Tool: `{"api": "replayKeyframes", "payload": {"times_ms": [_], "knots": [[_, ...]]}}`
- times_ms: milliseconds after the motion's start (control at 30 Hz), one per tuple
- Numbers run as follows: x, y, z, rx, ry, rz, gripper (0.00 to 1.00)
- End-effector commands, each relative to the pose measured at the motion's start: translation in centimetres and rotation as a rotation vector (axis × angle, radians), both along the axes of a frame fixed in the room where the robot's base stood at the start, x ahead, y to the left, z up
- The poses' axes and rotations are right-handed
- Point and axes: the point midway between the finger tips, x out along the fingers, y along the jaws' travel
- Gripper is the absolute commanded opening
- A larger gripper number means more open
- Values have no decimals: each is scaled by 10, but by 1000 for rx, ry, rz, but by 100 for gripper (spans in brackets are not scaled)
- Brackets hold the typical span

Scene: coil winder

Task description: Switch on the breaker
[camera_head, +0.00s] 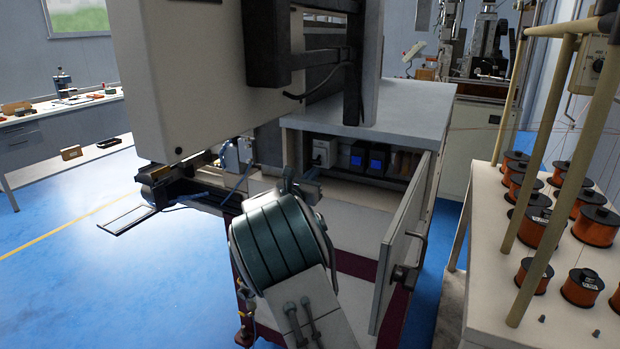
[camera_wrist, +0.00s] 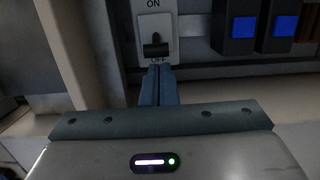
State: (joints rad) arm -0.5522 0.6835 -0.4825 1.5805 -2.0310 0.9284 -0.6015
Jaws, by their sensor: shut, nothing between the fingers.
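The breaker (camera_head: 322,152) is a light grey box inside the open cabinet, at the left end of its row of devices. In the wrist view its white plate (camera_wrist: 146,22) has ON above and OFF below. Its black lever (camera_wrist: 155,46) sits low on the plate, close to the OFF label, which is partly covered. My gripper (camera_wrist: 159,69) is shut and empty. Its fingertips appear just below the lever; I cannot tell whether they touch it. In the head view my wrist hides most of the gripper.
Two devices with blue screens (camera_head: 377,160) stand to the right of the breaker. The cabinet door (camera_head: 402,245) is swung open on the right. A large machine housing (camera_head: 190,75) hangs above left. A rack with copper coils (camera_head: 597,228) stands at far right.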

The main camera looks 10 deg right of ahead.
Motion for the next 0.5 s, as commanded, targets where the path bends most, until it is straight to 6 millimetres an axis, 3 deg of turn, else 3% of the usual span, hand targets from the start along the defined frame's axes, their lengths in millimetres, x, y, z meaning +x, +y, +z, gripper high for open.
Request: {"api": "replayKeyframes", "payload": {"times_ms": [500], "knots": [[-2,7,5,29,39,8,0]]}}
